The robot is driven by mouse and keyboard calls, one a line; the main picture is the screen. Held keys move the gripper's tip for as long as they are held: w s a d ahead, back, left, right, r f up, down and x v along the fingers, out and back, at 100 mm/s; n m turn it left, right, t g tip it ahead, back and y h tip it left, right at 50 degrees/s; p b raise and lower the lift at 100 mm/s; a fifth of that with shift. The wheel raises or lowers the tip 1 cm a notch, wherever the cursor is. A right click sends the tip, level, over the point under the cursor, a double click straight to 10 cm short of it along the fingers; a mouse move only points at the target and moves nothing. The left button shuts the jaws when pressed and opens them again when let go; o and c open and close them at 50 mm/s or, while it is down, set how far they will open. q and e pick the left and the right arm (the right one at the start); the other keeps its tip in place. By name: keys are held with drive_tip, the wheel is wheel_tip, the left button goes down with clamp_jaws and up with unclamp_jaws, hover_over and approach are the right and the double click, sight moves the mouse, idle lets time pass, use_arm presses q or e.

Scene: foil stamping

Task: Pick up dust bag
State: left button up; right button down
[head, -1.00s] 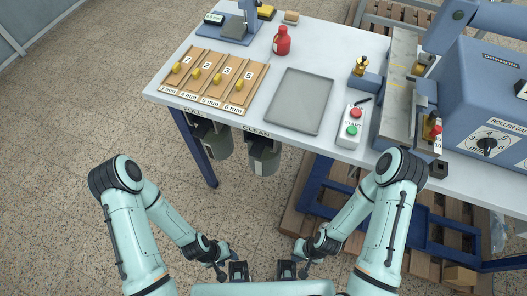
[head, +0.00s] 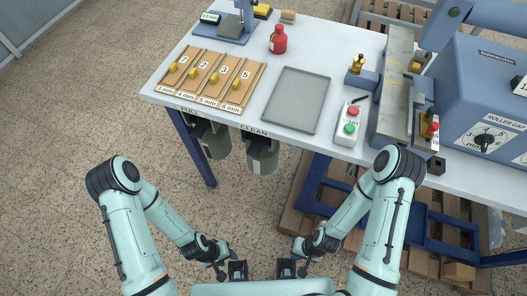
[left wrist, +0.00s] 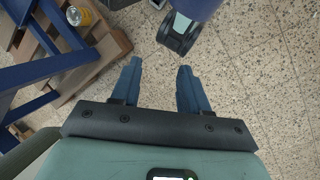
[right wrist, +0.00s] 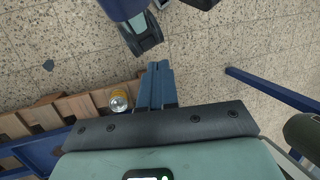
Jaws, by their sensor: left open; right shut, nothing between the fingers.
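Two grey-green dust bags hang under the front left edge of the table. One dust bag (head: 215,143) hangs below the FULL label (head: 189,111), and the other dust bag (head: 262,157) hangs below the CLEAN label (head: 254,132). Their upper parts are partly hidden by the table edge. My left gripper (head: 237,268) is low at the bottom of the head view, well apart from both bags; in the left wrist view (left wrist: 160,67) its fingers are spread and empty. My right gripper (head: 286,267) is beside it, and in the right wrist view (right wrist: 158,66) its fingers are together with nothing between them.
The table (head: 230,70) carries a numbered wooden rack (head: 211,77), a red bottle (head: 278,40), a grey tray (head: 296,99), a start button box (head: 349,125) and a blue roller machine (head: 485,90). A blue table leg (head: 190,148) stands left of the bags. Floor before the bags is clear.

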drive_tip(key=c, duration=1.8)
unclamp_jaws()
drive_tip(key=o, duration=0.5)
drive_tip(key=shift+w+f, duration=0.1)
drive_tip(key=shift+c, duration=0.2)
drive_tip(key=shift+o, duration=1.1)
drive_tip(key=w, duration=0.1)
drive_tip(key=w+f+m+t+b, duration=0.1)
drive_tip(key=w, duration=0.1)
drive_tip(key=w+a+t+b, duration=0.1)
drive_tip(key=shift+w+a+f+h, duration=0.1)
drive_tip(key=shift+w+f+h, duration=0.1)
drive_tip(key=shift+h, duration=0.1)
drive_tip(key=m+t+h+b, duration=0.4)
drive_tip(key=m+t+b, duration=0.75)
drive_tip(key=t, duration=0.55)
approach(255, 143)
drive_tip(key=w+m+p, duration=0.2)
drive_tip(key=shift+w, duration=0.3)
drive_tip(key=shift+w+d+f+p, duration=0.1)
drive_tip(key=shift+w+p, duration=0.1)
drive_tip(key=shift+w, duration=1.15)
drive_tip(key=shift+w+d+f+p, duration=0.15)
drive_tip(key=shift+w+p, duration=0.05)
drive_tip(key=shift+w, duration=1.2)
